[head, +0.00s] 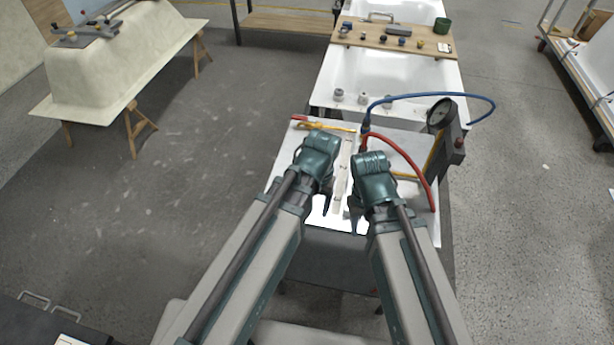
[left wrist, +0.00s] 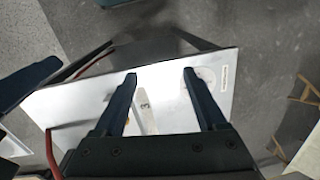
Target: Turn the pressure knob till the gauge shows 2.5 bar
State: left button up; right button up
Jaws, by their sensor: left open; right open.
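Red hose (head: 408,158) and blue hose (head: 430,95) arch over the surface near the gauge. White tub shells (head: 390,75) and a wooden board (head: 395,38) with small fittings stand behind. A pale shell (head: 115,70) on trestles is at left. Floor at left is clear.

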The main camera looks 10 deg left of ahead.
pick_arm(q)
jog(key=w+a+r+n+h+p, duration=0.1)
jog(key=w+a+r+n+p, duration=0.15)
jog(key=w+a+n, duration=0.55)
jog(key=shift+m, duration=0.8)
jog(key=w+f+b, duration=0.1)
jog(key=f+b, duration=0.8)
jog(key=w+f+b, duration=0.1)
jog(key=f+b, duration=0.3)
jog(key=b, duration=0.1)
jog(key=shift+w+a+f, duration=0.3)
jog(key=shift+w+f, duration=0.05)
grip_shut()
